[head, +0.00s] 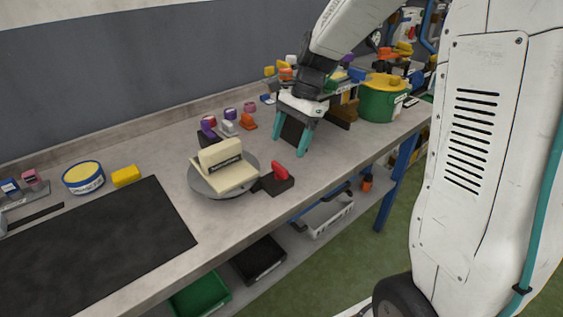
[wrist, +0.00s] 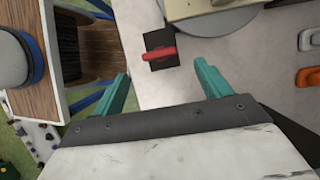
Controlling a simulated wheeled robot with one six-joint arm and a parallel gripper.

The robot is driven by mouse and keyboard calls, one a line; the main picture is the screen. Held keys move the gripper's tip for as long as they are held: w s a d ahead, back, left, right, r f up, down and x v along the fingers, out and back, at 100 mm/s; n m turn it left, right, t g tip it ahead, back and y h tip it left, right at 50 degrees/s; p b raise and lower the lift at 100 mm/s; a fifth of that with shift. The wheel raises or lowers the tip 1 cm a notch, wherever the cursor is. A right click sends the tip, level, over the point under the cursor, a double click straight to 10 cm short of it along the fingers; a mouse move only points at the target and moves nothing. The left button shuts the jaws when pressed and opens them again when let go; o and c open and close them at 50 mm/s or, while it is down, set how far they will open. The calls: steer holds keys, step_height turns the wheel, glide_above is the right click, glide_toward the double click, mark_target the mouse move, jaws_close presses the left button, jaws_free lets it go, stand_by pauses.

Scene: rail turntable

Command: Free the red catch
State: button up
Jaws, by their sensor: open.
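The red catch (head: 279,171) sits on a small dark base (head: 271,184) on the bench, touching or close beside the right edge of the round grey turntable (head: 208,192). A cream block-like piece (head: 225,172) with a dark label stands on the turntable. In the wrist view the red catch (wrist: 159,54) lies as a bar across its black base, beyond the fingertips. My gripper (head: 291,142) is open and empty above the bench, right of and behind the catch in the head view. Its teal fingers (wrist: 163,76) point toward the catch, apart from it.
A black mat (head: 95,250) covers the bench's front left. A blue-and-yellow round tin (head: 83,178) and yellow block (head: 125,176) lie left of the turntable. Small coloured pieces (head: 229,127) stand behind it. A green pot (head: 381,100) with yellow lid stands right.

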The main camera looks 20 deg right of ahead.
mark_target(280, 165)
steer(key=x, duration=0.7)
steer(key=shift+r, duration=0.1)
steer(key=c, duration=1)
